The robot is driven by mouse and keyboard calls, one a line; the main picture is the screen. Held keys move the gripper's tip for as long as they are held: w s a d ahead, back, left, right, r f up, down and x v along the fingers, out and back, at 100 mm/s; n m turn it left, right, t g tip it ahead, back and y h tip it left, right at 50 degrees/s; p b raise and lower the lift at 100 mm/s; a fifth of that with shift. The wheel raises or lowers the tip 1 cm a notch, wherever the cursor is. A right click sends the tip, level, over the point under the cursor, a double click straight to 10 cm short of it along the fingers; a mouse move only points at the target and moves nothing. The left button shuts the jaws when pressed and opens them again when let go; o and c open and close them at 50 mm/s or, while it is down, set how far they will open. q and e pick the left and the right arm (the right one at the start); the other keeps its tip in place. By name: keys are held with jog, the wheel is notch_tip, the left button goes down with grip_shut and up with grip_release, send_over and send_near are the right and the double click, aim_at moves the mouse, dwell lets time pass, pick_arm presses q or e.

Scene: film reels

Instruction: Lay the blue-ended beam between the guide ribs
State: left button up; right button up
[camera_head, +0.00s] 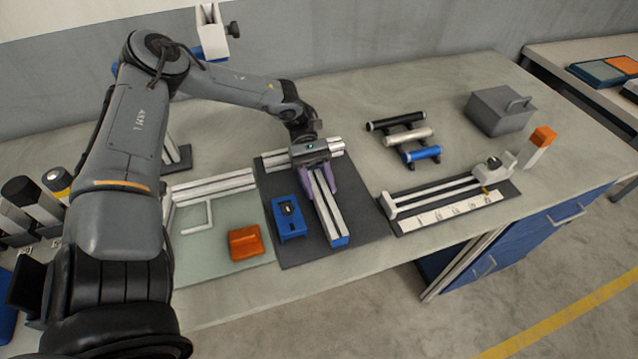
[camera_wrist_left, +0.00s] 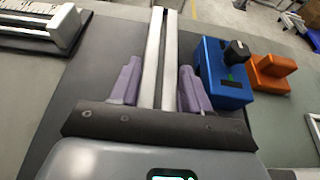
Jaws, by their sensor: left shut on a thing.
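The blue-ended beam (camera_head: 328,212) is a pale slotted profile with a blue cap at its near end, lying lengthwise above or on the dark mat (camera_head: 365,222). My left gripper (camera_head: 318,184) has its purple fingers shut on the beam near its far part. In the left wrist view, the fingers (camera_wrist_left: 160,85) flank the beam (camera_wrist_left: 150,60), which runs out at the top; its blue end is not seen there. I cannot tell whether the beam touches the mat. The guide ribs cannot be clearly made out. My right gripper is not in view.
A pale rail (camera_head: 330,146) crosses the mat's far edge. A blue block with a black knob (camera_head: 291,222) stands close left of the beam, beside an orange block (camera_head: 245,243). A railed fixture with a scale (camera_head: 450,205) stands to the right. Several cylinders lie behind.

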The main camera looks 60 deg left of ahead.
aim_at(314, 172)
pick_arm(q)
jog(key=o, duration=1.3)
jog(key=shift+r+p, duration=0.2)
jog(key=shift+p, duration=0.2)
jog(key=b+v, duration=0.1)
jog(key=v, duration=0.3)
jog(key=shift+w+a+b, duration=0.1)
jog(key=shift+a+b, duration=0.2)
jog(key=shift+a, duration=0.1)
jog(key=shift+a+r, duration=0.2)
jog(key=shift+a, duration=0.05)
